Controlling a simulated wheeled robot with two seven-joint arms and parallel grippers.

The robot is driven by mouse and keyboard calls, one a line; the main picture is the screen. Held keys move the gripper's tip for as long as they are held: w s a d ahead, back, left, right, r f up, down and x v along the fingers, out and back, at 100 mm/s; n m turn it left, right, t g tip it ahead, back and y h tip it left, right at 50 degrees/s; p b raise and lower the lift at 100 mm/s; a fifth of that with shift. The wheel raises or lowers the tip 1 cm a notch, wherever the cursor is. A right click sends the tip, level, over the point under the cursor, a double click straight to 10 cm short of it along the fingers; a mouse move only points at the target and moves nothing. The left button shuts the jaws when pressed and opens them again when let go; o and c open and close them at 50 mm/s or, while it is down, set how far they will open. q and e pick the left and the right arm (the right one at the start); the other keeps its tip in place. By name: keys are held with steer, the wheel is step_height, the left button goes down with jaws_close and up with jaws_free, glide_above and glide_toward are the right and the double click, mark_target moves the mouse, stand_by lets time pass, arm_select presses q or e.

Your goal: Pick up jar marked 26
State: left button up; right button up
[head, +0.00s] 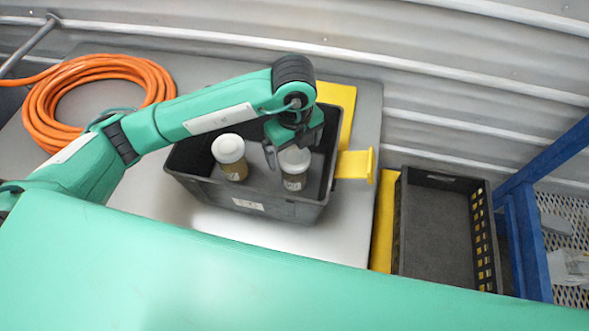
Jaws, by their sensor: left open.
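Two white-lidded jars stand in a dark grey bin on the metal table. The left jar (230,157) has a brownish lower part with a label too small to read. The right jar (294,168) has a pale label whose marking I cannot read for certain. My left gripper (276,157) points down into the bin at the right jar, open, with a finger showing at the left of its lid. The gripper and wrist hide the area behind this jar, and I cannot tell whether the fingers touch it. My right gripper is not in view.
The dark bin (201,190) has walls around both jars. A yellow bracket (354,164) stands at its right. A coiled orange hose (44,104) lies at the left. An empty black crate (435,235) and a blue frame (524,235) are at the right.

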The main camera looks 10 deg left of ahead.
mark_target(294, 156)
arm_select(q)
steer(key=shift+w+f, duration=0.1)
steer(key=shift+f, duration=0.85)
steer(key=shift+f+p, duration=0.4)
steer(key=shift+p, duration=0.15)
steer(key=f, duration=0.1)
steer(key=f+p, duration=0.2)
steer(key=f, duration=0.1)
steer(key=shift+w, duration=0.25)
steer(key=shift+f, duration=0.35)
steer(key=c, duration=1.3)
